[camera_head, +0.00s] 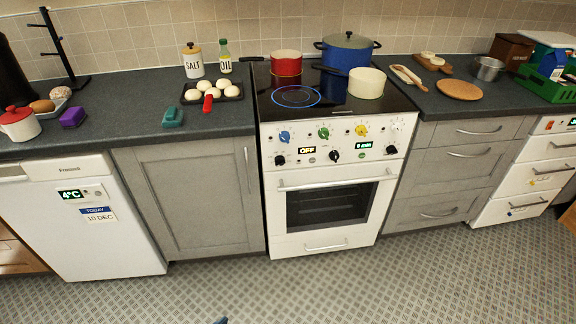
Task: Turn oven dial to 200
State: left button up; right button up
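The white oven (322,235) stands in the middle with its door shut. Its control panel (345,125) has a blue knob (285,137), a green knob (324,133) and a yellow knob (361,130) along the top, with a pale one at the right. Below are a left black dial (280,160), a middle black dial (334,155) and a right black dial (391,150). A display reading OFF (307,150) is right of the left dial. Another display (364,145) seems to read 0 min. Dial markings are too small to read.
A red pot (286,64), a cream pan (366,84) and a blue pot (348,52) stand on the hob, where one ring (296,96) glows. Grey cabinets and a white fridge (80,220) flank the oven. The patterned floor (330,285) in front is clear.

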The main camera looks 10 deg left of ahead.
aim_at(280, 160)
jog(key=i+l, duration=0.5)
jog(key=i, duration=0.15)
jog(key=i+l, duration=0.5)
jog(key=i, duration=0.2)
